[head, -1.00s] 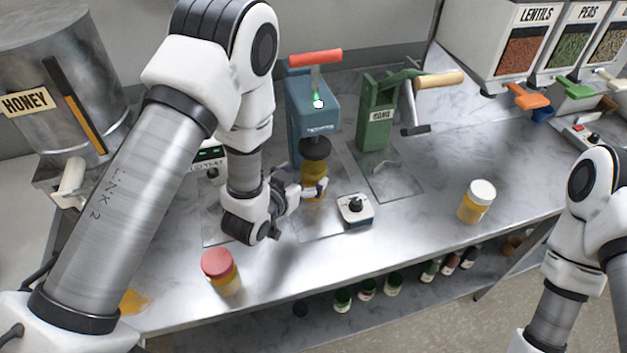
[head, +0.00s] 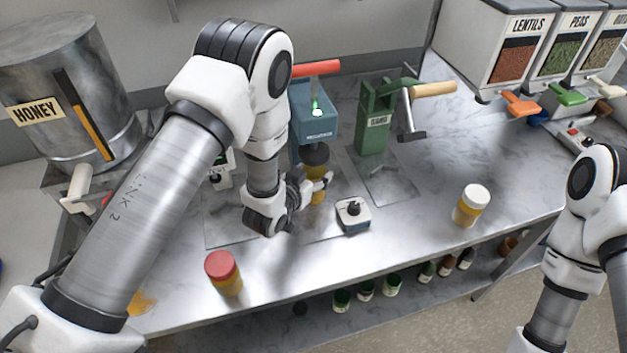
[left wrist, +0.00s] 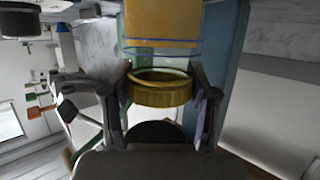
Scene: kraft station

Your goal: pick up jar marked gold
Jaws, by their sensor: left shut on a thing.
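The gold-lidded jar (head: 317,196) stands upright under the dark round head of the blue press in the head view. My left gripper (head: 318,184) reaches it from the left and is shut on it. In the left wrist view the jar's gold lid (left wrist: 160,90) sits between the two fingers of my left gripper (left wrist: 160,100). The clear glass and yellow contents (left wrist: 160,28) show above the lid there. No marking on the jar can be read. My right arm shows at the right edge of the head view, but its gripper is out of view.
The blue press (head: 314,112) and a green press (head: 375,118) stand behind. A small device with a black knob (head: 353,214) is close right of the jar. A red-lidded jar (head: 223,273) and a white-lidded jar (head: 470,206) stand on the counter. A honey tank (head: 60,95) is at left.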

